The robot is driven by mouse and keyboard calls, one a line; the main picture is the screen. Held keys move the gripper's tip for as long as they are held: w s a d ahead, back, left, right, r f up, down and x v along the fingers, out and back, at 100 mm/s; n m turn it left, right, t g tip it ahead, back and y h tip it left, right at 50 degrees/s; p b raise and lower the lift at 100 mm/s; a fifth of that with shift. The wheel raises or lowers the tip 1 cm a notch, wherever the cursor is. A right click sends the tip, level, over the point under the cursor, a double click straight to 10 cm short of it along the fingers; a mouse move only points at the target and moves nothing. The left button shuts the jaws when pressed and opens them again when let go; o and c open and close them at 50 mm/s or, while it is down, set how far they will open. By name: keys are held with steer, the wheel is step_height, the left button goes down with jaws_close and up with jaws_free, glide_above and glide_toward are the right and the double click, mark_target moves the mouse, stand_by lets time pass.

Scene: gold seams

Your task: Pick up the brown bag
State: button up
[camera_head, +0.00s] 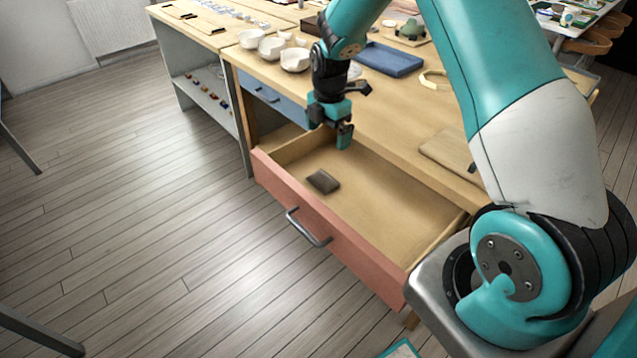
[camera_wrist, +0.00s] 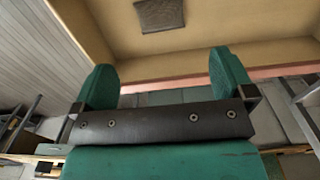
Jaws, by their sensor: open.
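A small brown bag (camera_head: 323,181) lies flat on the floor of the open drawer (camera_head: 390,203), towards its left end. My gripper (camera_head: 338,130) hangs above the back of the drawer, apart from the bag. In the wrist view the two teal fingers of my gripper (camera_wrist: 166,85) stand wide apart with nothing between them.
The drawer's red front (camera_head: 340,240) has a metal handle (camera_head: 308,228). Above the drawer is a wooden worktop (camera_head: 400,110) with white bowls (camera_head: 271,48), a blue tray (camera_head: 389,58) and a wooden board (camera_head: 452,152). A closed blue drawer (camera_head: 270,97) is beside it. The floor at left is largely clear.

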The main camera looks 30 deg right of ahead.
glide_above(323, 178)
steer(key=d, duration=0.1)
step_height(323, 178, down, 9)
steer(key=shift+a+f+p, duration=0.25)
steer(key=shift+f+p, duration=0.1)
steer(key=shift+f, duration=1)
steer(key=shift+a+f+p, duration=0.25)
steer(key=shift+f+p, duration=0.05)
steer(key=shift+f, duration=1)
steer(key=c, duration=1)
